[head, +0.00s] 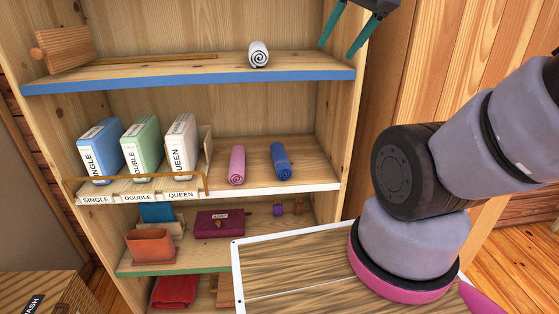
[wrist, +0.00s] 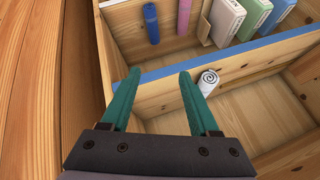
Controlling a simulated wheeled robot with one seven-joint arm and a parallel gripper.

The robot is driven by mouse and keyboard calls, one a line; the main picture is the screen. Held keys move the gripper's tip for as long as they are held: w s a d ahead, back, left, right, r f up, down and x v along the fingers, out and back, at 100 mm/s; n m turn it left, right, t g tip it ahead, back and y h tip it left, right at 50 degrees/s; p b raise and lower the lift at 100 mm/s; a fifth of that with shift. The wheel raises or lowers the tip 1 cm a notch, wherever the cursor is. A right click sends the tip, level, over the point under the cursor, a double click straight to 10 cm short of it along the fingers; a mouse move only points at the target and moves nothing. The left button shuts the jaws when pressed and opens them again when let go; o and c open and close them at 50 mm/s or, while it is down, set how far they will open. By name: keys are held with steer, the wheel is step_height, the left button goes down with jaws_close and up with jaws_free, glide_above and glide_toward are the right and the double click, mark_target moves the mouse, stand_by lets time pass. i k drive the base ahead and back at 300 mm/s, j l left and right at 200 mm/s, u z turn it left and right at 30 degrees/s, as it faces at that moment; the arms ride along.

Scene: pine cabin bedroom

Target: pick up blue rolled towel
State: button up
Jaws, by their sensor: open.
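The blue rolled towel (head: 281,161) lies on the middle shelf, right of a pink rolled towel (head: 237,165), with a gap between them. In the wrist view the blue towel (wrist: 151,23) shows near the top edge, beyond the blue-edged upper shelf board. My gripper (head: 338,48), with teal fingers, is at the top right of the head view, at about upper-shelf height and apart from the towel. In the wrist view my gripper (wrist: 160,74) is open with nothing between its fingers.
A white rolled towel (head: 258,54) sits on the upper shelf (head: 190,80). Boxes labelled single, double (head: 141,146) and queen stand left on the middle shelf behind a brass rail. The right shelf wall (head: 335,120) is close to the blue towel.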

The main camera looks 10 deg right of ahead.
mark_target(282, 167)
steer(key=k+j, duration=0.1)
steer(key=j, duration=0.35)
steer(key=j+z, duration=0.15)
steer(key=j, duration=0.3)
steer(key=k+j, duration=0.15)
steer(key=j, duration=0.25)
steer(key=k+j+z, duration=0.15)
steer(key=j, duration=0.3)
